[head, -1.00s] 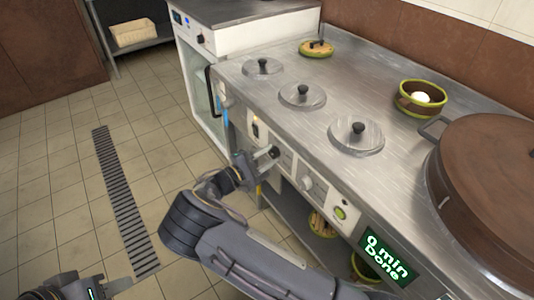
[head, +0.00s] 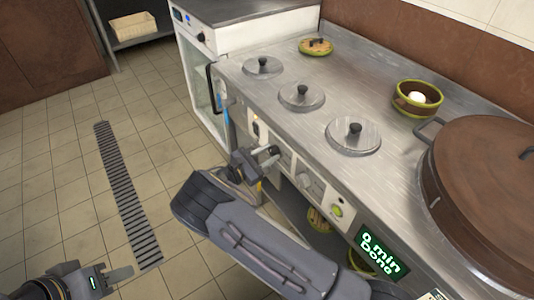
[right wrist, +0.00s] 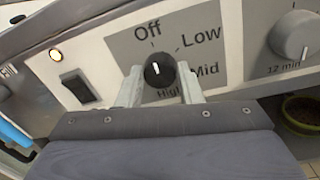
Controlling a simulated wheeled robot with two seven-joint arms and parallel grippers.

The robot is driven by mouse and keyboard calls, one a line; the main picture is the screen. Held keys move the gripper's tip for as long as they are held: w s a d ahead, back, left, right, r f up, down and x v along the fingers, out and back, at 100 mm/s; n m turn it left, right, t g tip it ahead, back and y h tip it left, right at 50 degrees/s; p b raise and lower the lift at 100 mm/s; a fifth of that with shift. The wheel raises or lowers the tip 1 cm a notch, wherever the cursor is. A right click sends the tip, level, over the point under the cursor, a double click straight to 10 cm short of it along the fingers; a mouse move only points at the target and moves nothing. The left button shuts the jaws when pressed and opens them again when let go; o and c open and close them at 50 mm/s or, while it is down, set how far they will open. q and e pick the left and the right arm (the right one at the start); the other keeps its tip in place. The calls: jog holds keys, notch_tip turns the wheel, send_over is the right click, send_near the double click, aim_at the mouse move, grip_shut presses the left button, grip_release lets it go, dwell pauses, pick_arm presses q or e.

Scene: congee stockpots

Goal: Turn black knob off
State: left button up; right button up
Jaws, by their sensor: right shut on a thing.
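The black knob (right wrist: 160,72) sits on a grey panel marked Off, Low, Mid and High in the right wrist view. It has a small white mark; I cannot tell for certain which label this points to. My right gripper (right wrist: 160,88) is shut on the knob, one pale finger on each side. In the head view my right gripper (head: 270,154) is at the stove's front panel, and the knob is mostly hidden there. My left gripper (head: 121,285) is empty above the floor at the lower left, its fingers apart.
A black rocker switch (right wrist: 76,86) and a lit amber lamp (right wrist: 56,55) are left of the knob. A silver timer knob (right wrist: 294,36) is to its right. A large brown-lidded pot (head: 485,180) stands on the stove (head: 290,130).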

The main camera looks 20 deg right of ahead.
jog(key=shift+n, duration=0.3)
dwell(0.4)
jog(key=o, duration=1)
jog(key=v, duration=0.7)
jog(key=shift+s+a, duration=0.2)
jog(key=shift+a, duration=0.2)
jog(key=shift+a, duration=0.1)
